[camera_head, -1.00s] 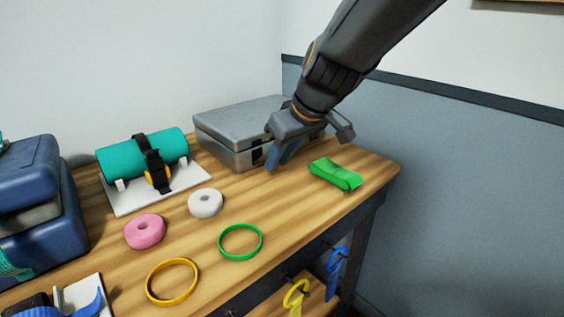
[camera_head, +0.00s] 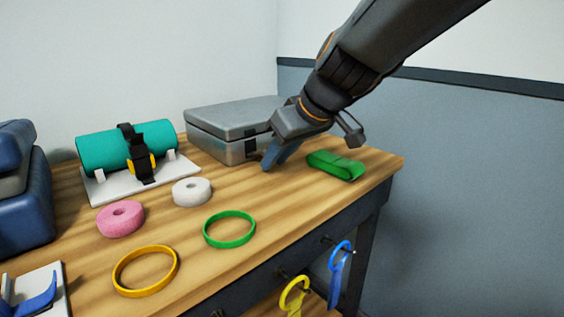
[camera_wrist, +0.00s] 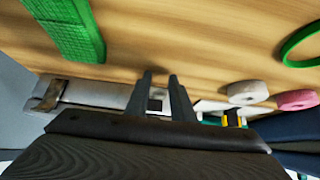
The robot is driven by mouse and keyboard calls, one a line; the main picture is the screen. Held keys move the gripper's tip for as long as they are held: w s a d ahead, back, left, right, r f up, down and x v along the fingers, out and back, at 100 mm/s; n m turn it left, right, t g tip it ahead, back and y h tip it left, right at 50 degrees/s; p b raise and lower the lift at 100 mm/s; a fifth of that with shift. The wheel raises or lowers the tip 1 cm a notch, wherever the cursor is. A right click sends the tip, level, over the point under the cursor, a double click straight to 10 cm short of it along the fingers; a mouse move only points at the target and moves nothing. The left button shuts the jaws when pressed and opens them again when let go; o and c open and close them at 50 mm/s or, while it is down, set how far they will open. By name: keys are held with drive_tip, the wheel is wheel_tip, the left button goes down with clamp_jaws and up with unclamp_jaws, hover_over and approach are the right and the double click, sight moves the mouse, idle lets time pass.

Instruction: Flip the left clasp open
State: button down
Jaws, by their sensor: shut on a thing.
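The grey metal case (camera_head: 225,118) lies closed near the back of the wooden table. My gripper (camera_head: 275,158) reaches down to the case's front face, its blue-grey fingers pointing at the tabletop. A dark patch at the left clasp (camera_head: 251,147) shows just left of the fingers. In the wrist view, my gripper's two fingers (camera_wrist: 163,76) stand close together in front of the pale case front (camera_wrist: 98,93), with the dark clasp patch (camera_wrist: 155,104) between them. They are shut on the left clasp, mostly hidden by the fingers. The right clasp (camera_wrist: 48,95) shows in the wrist view.
A teal roll with a black strap (camera_head: 125,150), white roll (camera_head: 192,192), pink roll (camera_head: 120,219), green ring (camera_head: 229,230) and yellow ring (camera_head: 146,271) lie left and in front. A blue case (camera_head: 22,200) stands far left.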

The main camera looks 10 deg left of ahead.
drive_tip(key=shift+s+f, duration=0.25)
drive_tip(key=shift+f, duration=0.3)
drive_tip(key=c, duration=1.7)
unclamp_jaws()
drive_tip(key=shift+c, duration=0.2)
drive_tip(key=shift+o, duration=1.1)
drive_tip(key=shift+w+r, duration=0.1)
drive_tip(key=shift+d+r, duration=0.1)
drive_tip(key=shift+r, duration=0.05)
drive_tip(key=shift+d+r, duration=0.1)
drive_tip(key=shift+r, duration=0.1)
drive_tip(key=p+v, duration=0.1)
drive_tip(key=v, duration=0.6)
